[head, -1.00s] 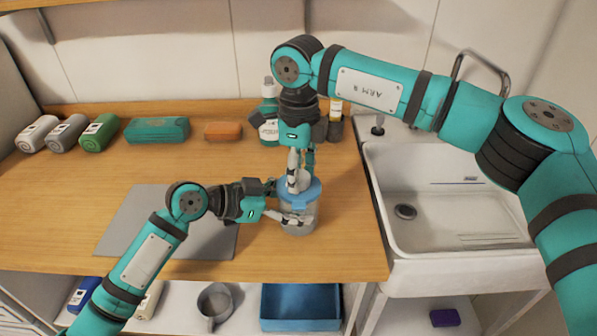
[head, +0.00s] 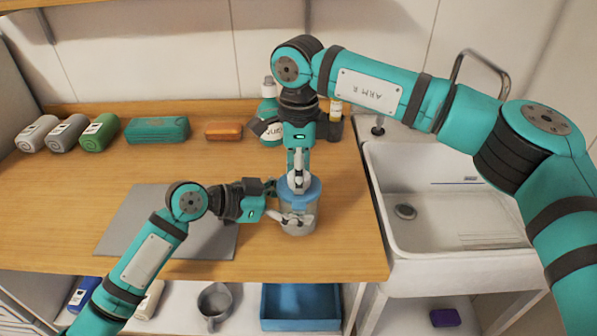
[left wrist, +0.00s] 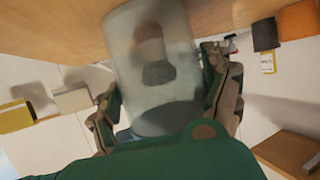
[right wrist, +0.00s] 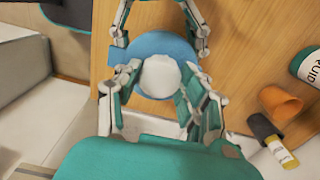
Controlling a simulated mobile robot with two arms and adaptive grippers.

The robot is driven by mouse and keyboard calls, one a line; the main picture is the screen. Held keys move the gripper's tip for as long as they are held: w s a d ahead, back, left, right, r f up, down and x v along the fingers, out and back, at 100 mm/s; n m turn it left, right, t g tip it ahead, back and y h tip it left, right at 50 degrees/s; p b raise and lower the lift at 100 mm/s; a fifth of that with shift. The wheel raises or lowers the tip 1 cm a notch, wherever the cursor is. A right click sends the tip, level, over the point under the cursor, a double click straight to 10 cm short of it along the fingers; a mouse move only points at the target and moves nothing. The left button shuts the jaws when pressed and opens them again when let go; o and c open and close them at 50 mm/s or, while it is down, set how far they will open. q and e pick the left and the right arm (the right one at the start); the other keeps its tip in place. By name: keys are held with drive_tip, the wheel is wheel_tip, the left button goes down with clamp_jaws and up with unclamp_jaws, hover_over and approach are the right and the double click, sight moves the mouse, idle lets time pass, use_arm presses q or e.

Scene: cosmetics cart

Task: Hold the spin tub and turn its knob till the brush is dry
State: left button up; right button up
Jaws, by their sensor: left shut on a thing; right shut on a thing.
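The spin tub (head: 303,214) is a clear jar with a blue lid (right wrist: 140,45), upright on the wooden counter. My left gripper (head: 293,217) is shut around its side; in the left wrist view its fingers flank the cloudy wall of the tub (left wrist: 135,35). A dark, blurred shape, perhaps the brush, shows through that wall. My right gripper (head: 299,182) comes from above, shut on the knob. In the right wrist view the white round knob (right wrist: 160,74) sits on the lid between its fingers. I cannot tell how wet the brush is.
A white sink (head: 450,210) lies to the right. A grey mat (head: 135,215) is on the counter at left. Rolled towels, a teal case (head: 157,130), an orange block (head: 223,131) and a green bottle (head: 269,90) stand along the back. A blue bin (head: 300,300) is below.

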drive_tip(key=o, duration=1.2)
wheel_tip(320, 180, up, 12)
